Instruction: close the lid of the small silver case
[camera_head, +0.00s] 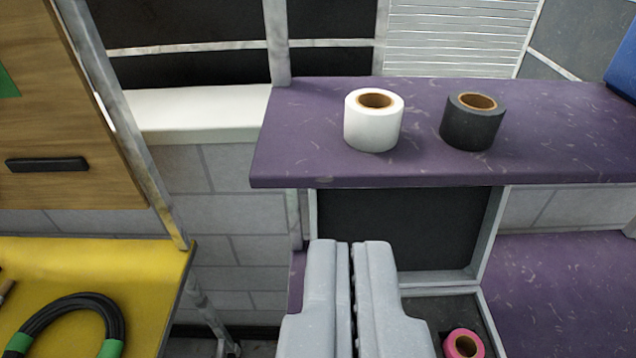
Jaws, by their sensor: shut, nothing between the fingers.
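The small silver case stands open on the lower purple shelf, below the upper shelf. Its lid (410,230) is upright, with a dark inner face and a silver rim; its top edge meets the upper shelf's front edge in the picture. The case's base (491,325) shows only in part at the bottom, and a pink tape roll (463,345) sits in it. My gripper (351,248) is shut and empty. It appears in front of the lid's lower left part and hides the left of the base. I cannot tell whether it touches the case.
A white tape roll (373,122) and a black tape roll (472,122) stand on the upper purple shelf (285,150), above the case. Bare purple shelf (565,290) lies to the right. At left are a yellow shelf (100,265), a coiled black cable (65,315) and a metal post (125,130).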

